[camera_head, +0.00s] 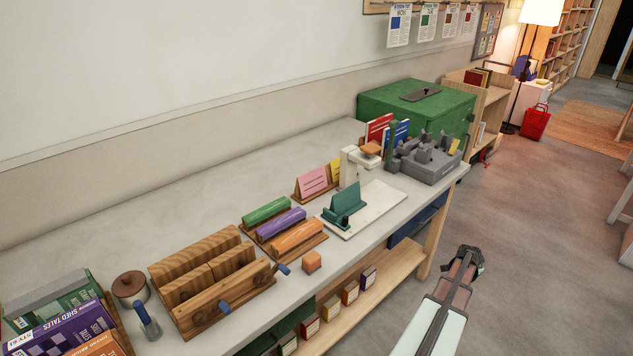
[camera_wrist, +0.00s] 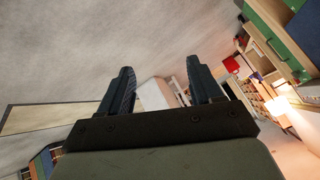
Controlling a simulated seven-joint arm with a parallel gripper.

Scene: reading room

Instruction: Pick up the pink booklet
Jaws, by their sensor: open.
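The pink booklet (camera_head: 312,181) stands upright, leaning a little, in a small wooden holder (camera_head: 299,193) on the workbench, near the middle of the head view. A yellow booklet (camera_head: 335,171) stands just to its right, partly hidden by a white stand. My gripper (camera_head: 470,254) is at the lower right of the head view, out past the bench's front edge and well apart from the booklet. In the wrist view my gripper (camera_wrist: 160,88) has its two fingers spread with nothing between them. The booklet does not show in the wrist view.
A white board (camera_head: 375,209) with a teal block (camera_head: 345,204) lies in front of the booklet. Colored rolls (camera_head: 281,223) and a wooden press (camera_head: 212,281) stand left. A grey organizer (camera_head: 424,158) and green box (camera_head: 417,108) stand right. Bare bench lies behind the booklet.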

